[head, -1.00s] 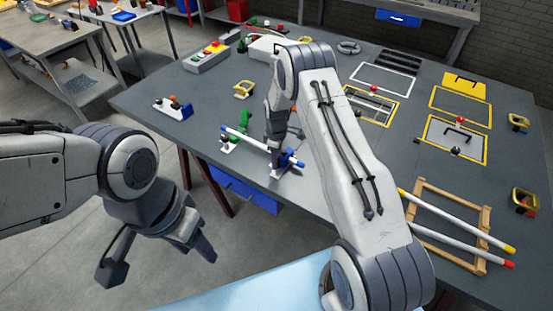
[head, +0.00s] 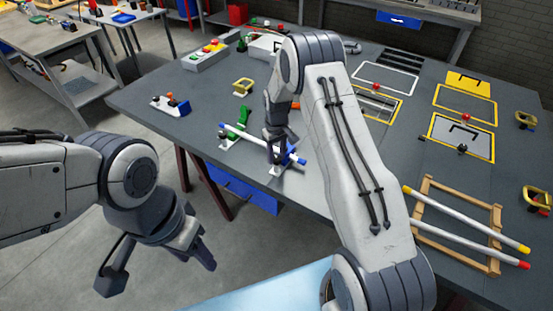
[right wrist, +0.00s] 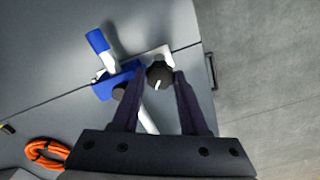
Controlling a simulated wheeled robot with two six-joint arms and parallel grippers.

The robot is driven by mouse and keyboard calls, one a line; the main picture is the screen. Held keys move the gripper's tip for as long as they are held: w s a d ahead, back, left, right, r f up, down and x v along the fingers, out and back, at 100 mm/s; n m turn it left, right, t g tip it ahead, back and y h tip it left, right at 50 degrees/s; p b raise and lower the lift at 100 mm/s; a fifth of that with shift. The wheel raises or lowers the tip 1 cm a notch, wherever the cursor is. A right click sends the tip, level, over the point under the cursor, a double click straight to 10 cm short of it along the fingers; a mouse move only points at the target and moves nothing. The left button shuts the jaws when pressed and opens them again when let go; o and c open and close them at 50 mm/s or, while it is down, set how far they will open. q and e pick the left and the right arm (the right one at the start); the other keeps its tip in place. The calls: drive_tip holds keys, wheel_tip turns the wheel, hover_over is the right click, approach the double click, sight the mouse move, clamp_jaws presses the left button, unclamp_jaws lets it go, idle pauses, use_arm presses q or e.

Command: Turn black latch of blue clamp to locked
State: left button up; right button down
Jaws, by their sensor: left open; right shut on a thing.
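The blue clamp (right wrist: 118,82) is fixed at the table's front edge in the right wrist view. A white rod with a blue end (right wrist: 97,41) passes through it. The clamp's black latch (right wrist: 159,74) is a round knob with a small white mark, beside the blue body. My right gripper (right wrist: 160,76) is shut on this latch, one finger on each side. In the head view my right gripper (head: 275,146) comes down over the clamp and partly hides it. My left gripper (head: 160,262) hangs open and empty, off the table at lower left.
A green clamp (head: 228,142) bears the rod's other end. A yellow clamp (head: 243,86) stands behind it. A wooden frame with two white rods (head: 468,228) lies at the right. An orange cable coil (right wrist: 45,153) lies near the gripper. Open floor borders the table's front edge.

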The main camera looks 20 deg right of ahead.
drive_tip(key=m+b, duration=0.1)
drive_tip(key=m, duration=0.3)
drive_tip(key=shift+m+b, duration=0.3)
drive_tip(key=shift+b, duration=0.1)
drive_tip(key=shift+m+b, duration=0.65)
drive_tip(key=shift+m, duration=1.95)
drive_tip(key=shift+a, duration=0.1)
drive_tip(key=c, duration=0.7)
unclamp_jaws()
drive_tip(key=shift+r, duration=0.15)
